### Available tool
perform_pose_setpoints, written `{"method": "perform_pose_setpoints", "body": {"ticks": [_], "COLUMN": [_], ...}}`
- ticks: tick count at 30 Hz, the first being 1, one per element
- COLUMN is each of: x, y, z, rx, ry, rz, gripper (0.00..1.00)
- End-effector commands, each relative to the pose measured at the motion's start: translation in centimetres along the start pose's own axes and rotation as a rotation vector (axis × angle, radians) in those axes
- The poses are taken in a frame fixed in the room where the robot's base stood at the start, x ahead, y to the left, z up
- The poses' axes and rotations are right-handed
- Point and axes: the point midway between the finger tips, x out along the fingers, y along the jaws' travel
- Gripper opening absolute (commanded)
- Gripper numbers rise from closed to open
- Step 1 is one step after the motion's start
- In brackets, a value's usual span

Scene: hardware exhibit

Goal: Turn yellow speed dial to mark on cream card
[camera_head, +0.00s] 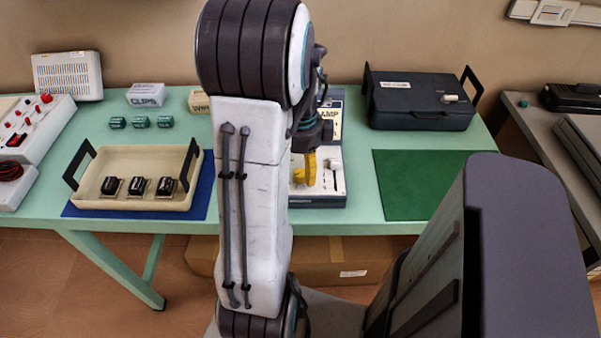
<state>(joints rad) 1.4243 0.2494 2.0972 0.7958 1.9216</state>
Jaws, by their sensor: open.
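A grey and dark device (322,191) stands at the middle of the green table, mostly hidden behind my arm. A cream card (335,121) with dark letters, ending in "AMP", stands at its back. A white knob or slider (333,164) shows on its pale right face.
A cream tray (135,203) with several black parts sits on a blue mat (208,190) at left. Small green blocks (141,122) lie behind it. A dark handled case (418,116) and a bare green mat (410,185) are at right.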

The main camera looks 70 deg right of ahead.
Motion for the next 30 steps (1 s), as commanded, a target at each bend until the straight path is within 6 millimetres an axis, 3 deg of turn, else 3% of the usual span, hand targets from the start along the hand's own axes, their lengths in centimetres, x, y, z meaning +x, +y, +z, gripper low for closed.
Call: {"method": "perform_pose_setpoints", "body": {"ticks": [7,19,30], "x": [1.9,2.2,2.2], "y": [0.0,0.0,0.0], "z": [0.0,0.0,0.0], "rx": [-0.001,-0.001,-0.001], "ry": [0.0,0.0,0.0], "rz": [0.001,-0.001,-0.001], "gripper": [0.55,0.57,0.24]}}
